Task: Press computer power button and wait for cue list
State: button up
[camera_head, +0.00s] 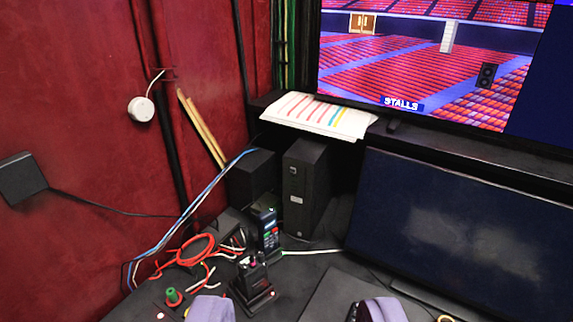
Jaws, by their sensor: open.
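A slim black computer tower (305,185) stands upright on the dark desk, with a small pale label on its front. I cannot make out its power button. A monitor (465,225) at the right has a dark screen, with only a faint pale patch on it and no cue list. My gripper (294,309) is at the bottom edge, with two pale purple fingertips wide apart. It is open and empty, nearer to me than the tower and apart from it.
A handheld radio (268,230) and a black charger (252,280) stand before the tower. Red cables (190,252) and a green knob (172,296) lie left. A large screen (430,65) shows red seating marked STALLS. Papers (320,115) lie on the shelf.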

jog(key=shift+s+d, duration=0.1)
jog(key=shift+s, duration=0.1)
jog(key=shift+c, duration=0.2)
grip_shut()
dwell(1.3)
